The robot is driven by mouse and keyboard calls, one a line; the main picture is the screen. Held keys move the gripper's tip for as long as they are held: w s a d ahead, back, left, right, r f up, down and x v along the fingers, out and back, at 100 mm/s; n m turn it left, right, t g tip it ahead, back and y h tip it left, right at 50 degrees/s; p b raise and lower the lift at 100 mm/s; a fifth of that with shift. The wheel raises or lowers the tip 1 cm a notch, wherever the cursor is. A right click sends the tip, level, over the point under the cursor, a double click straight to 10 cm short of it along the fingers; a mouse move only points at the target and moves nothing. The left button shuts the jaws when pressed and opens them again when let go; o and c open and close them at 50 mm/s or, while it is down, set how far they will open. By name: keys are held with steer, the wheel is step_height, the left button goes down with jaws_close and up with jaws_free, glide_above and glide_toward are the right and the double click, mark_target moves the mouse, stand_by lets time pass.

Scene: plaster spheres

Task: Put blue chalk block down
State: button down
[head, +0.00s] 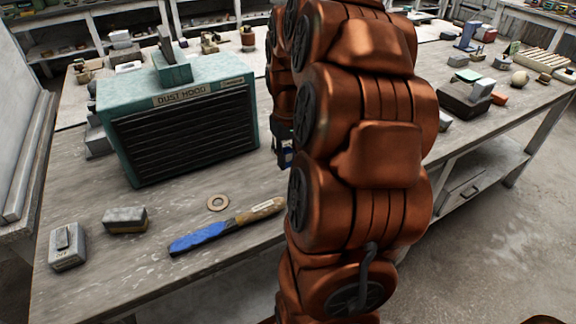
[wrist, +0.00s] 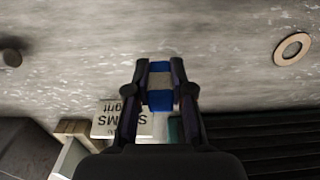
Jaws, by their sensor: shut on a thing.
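The blue chalk block (wrist: 160,101) shows in the wrist view, blue at both ends with a grey-beige band around its middle. My gripper (wrist: 159,88) is shut on it, with a dark finger on each side. In the head view, part of my gripper (head: 284,148) shows beside the right side of the dust hood, and my arm hides the rest. The wrist view looks down on the worn grey bench top (wrist: 90,50) around the block. I cannot tell how far the block is above the bench.
The green dust hood (head: 180,128) stands left of my gripper. A washer (head: 217,203), a blue-ended tool (head: 225,228), a grey block (head: 125,220) and a switch box (head: 68,246) lie in front. A lettered pale box (wrist: 120,119) is close to the gripper.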

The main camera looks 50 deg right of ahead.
mark_target(288, 166)
steer(key=shift+d+f+p, duration=0.1)
steer(key=shift+f+p, duration=0.2)
steer(key=shift+f, duration=1.5)
steer(key=shift+f, duration=0.2)
steer(key=c, duration=1)
jaws_free()
steer(key=shift+r, duration=0.1)
